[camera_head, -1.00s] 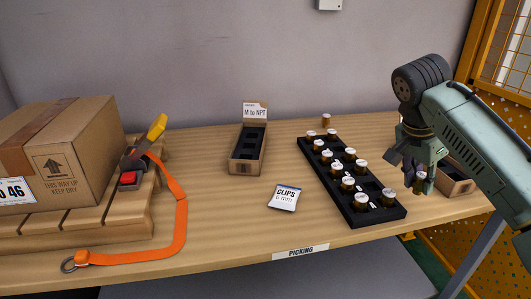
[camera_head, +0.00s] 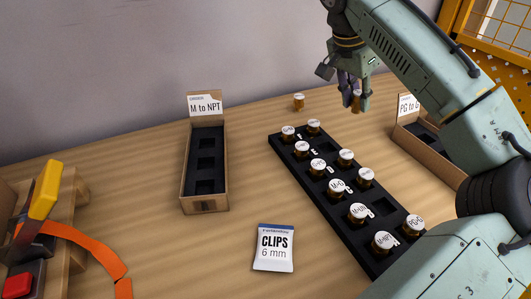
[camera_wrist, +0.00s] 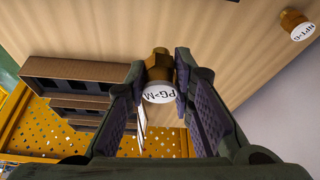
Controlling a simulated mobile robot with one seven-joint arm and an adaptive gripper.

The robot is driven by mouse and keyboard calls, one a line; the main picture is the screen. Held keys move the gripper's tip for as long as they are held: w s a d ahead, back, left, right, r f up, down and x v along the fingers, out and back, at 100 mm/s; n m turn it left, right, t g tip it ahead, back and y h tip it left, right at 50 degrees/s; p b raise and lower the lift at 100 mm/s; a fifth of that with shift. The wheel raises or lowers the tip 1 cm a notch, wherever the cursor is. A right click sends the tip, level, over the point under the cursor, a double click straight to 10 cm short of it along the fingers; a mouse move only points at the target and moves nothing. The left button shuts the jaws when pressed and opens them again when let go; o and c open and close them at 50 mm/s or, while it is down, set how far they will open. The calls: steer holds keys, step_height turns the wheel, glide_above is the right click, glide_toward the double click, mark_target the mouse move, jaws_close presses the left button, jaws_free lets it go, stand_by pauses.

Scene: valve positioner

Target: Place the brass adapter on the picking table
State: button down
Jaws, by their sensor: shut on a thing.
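My gripper (camera_head: 354,92) is shut on a brass adapter (camera_head: 357,101) above the far part of the picking table (camera_head: 130,180). In the wrist view the held adapter (camera_wrist: 160,82) sits between the two fingers, its white round label reading PG>M. Another brass adapter (camera_head: 299,101) stands alone on the table near the wall, left of my gripper; in the wrist view it shows at the upper right (camera_wrist: 296,24), labelled NPT>G. I cannot tell whether the held adapter touches the table.
A black tray (camera_head: 335,212) holds several labelled brass adapters and has some empty slots. An empty M to NPT box (camera_head: 204,203) stands left, a PG to G box (camera_head: 420,130) right. A clips packet (camera_head: 273,248) lies in front. An orange strap (camera_head: 80,245) lies at the left.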

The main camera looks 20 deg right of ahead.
steer(key=shift+s+f, duration=0.15)
steer(key=shift+f, duration=0.2)
step_height(320, 180, down, 9)
steer(key=shift+f+p, duration=0.1)
steer(key=shift+p, duration=0.8)
steer(key=shift+f, duration=0.15)
steer(key=c, duration=1.4)
jaws_free()
steer(key=b+v, duration=0.2)
steer(key=v, duration=1)
